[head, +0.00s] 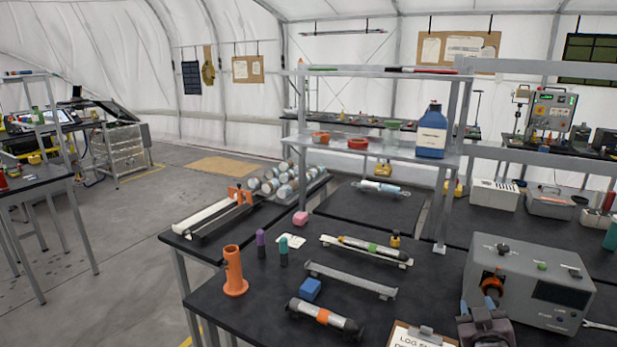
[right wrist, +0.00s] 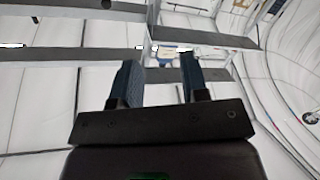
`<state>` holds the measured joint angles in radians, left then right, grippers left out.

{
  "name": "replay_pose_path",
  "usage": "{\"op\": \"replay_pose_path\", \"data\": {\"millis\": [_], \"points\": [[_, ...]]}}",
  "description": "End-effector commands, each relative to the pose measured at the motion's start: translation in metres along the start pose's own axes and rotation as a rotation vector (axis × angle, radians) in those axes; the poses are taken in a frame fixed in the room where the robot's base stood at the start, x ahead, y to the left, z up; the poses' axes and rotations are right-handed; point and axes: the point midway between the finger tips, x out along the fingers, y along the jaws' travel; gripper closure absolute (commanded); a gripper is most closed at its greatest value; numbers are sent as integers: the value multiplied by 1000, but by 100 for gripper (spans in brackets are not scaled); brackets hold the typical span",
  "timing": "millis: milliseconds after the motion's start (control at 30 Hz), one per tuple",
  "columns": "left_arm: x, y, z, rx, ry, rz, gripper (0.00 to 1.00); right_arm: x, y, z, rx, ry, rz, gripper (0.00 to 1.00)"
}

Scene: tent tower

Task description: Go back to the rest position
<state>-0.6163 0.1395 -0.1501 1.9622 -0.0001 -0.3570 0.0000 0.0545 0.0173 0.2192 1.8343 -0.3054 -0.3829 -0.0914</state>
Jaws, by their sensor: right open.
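My right gripper (head: 480,306) shows at the lower right of the head view, in front of the grey instrument box. It also shows in the right wrist view (right wrist: 160,80), with its two dark blue fingers apart and nothing between them. Pale tent wall and shelf bars show beyond the fingers. My left gripper is not in view.
The grey instrument box (head: 540,283) stands close to my right gripper. A shelf rack with a blue bottle (head: 432,132) rises behind.

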Motion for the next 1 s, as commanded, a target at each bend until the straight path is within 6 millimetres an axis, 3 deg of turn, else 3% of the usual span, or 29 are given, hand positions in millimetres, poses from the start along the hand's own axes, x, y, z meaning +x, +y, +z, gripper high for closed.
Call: {"op": "replay_pose_path", "data": {"millis": [267, 500, 700, 800, 1000], "points": [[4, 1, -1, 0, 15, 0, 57, -71, -54, 59, 139, -64, -186, 59], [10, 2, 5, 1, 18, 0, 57, -170, -97, 137, 216, -220, -344, 59], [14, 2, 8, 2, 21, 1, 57, -240, -108, 191, 203, -349, -402, 59], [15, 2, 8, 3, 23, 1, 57, -259, -105, 208, 195, -391, -404, 59], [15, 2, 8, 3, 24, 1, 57, -269, -102, 218, 191, -415, -401, 59]]}}
